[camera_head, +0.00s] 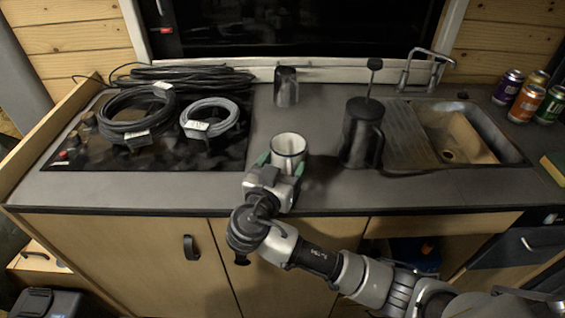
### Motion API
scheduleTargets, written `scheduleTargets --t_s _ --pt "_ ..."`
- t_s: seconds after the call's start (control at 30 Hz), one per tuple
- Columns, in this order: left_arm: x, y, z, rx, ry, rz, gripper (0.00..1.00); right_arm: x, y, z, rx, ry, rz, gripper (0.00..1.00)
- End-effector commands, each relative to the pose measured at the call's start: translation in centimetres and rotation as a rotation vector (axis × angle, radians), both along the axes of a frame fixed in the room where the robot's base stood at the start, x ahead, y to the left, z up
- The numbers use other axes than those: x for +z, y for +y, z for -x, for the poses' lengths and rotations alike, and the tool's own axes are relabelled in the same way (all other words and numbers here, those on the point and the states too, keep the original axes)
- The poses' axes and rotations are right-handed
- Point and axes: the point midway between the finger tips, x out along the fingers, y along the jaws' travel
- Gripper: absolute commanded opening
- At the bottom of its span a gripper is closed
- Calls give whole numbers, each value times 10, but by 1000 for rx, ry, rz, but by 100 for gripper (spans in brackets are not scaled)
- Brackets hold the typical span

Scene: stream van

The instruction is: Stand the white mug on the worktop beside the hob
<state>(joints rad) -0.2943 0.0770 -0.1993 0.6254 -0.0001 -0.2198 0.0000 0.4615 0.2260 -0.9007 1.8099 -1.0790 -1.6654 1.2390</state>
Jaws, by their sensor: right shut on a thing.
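The white mug (288,145) is upright at the front of the grey worktop (310,112), to the right of the black hob (70,165). My right gripper (284,163) is shut on the mug from the front, with green-tipped fingers at its sides. The gripper hides the mug's lower part, so I cannot tell whether its base touches the worktop. Coiled black cables (136,112) and a grey cable coil (209,118) lie on the hob. My left gripper is not in view.
The sink (465,135) and several cans (527,101) are at the right. Worktop between the mug and the dark cup is clear.

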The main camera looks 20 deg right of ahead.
Motion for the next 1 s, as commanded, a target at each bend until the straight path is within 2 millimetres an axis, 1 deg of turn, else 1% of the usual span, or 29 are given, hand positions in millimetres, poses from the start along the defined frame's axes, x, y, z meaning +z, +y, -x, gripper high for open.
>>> scheduleTargets --t_s 0.2,0.33,0.37,0.5,0.73,0.83,0.93,1.0 --pt "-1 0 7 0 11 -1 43 0 0 0 0 -3 -2 47" --pt "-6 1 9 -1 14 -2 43 -4 0 0 0 -3 -2 47" --pt "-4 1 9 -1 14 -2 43 -2 0 0 0 -2 -1 79" --pt "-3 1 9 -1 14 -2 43 -2 0 0 0 -2 -1 100" --pt "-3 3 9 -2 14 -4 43 -2 0 0 0 -2 -1 100" --pt "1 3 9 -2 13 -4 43 2 0 0 0 -3 0 100" --pt "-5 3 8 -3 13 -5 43 -2 8 9 2 -2 -4 100" --pt "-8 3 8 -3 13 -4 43 -3 16 19 3 -1 -6 100"
